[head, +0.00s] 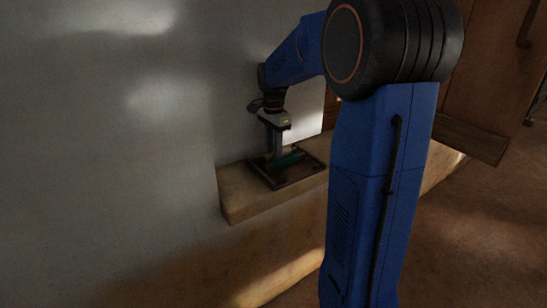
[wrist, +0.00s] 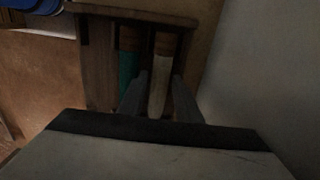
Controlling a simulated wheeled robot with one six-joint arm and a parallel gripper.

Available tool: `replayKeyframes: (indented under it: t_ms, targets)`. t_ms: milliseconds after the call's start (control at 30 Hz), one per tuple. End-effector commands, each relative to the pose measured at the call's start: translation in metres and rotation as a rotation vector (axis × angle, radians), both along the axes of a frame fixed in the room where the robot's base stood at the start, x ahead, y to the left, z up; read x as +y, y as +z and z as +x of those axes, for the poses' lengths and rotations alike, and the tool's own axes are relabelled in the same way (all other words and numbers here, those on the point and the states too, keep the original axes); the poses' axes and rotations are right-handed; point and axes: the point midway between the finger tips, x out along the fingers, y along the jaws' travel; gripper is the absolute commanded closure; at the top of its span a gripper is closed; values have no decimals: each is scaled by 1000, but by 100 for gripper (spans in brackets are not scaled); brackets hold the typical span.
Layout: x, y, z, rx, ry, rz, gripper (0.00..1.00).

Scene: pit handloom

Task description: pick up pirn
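A dark wooden tray (head: 265,177) sits on a ledge and also shows in the wrist view (wrist: 98,70). In it lie a teal pirn (head: 288,160), seen in the wrist view (wrist: 127,70) on the left, and a pale cream pirn (wrist: 159,72) beside it. My gripper (head: 277,155) points down into the tray. In the wrist view its two fingers (wrist: 160,78) are apart, one on each side of the cream pirn, with narrow gaps showing.
The ledge (head: 240,200) runs along a grey wall (head: 120,130) close to the tray. A wooden panel (head: 490,90) stands at the right, and brown floor (head: 480,230) is open below it. The light is dim.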

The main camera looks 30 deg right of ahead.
Motion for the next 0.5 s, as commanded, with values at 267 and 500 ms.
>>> replayKeyframes:
  t_ms: [267, 500]
  targets:
    - [0, -3, 0, -1, 0, 0, 69]
    - [0, -2, 0, -1, 0, 0, 100]
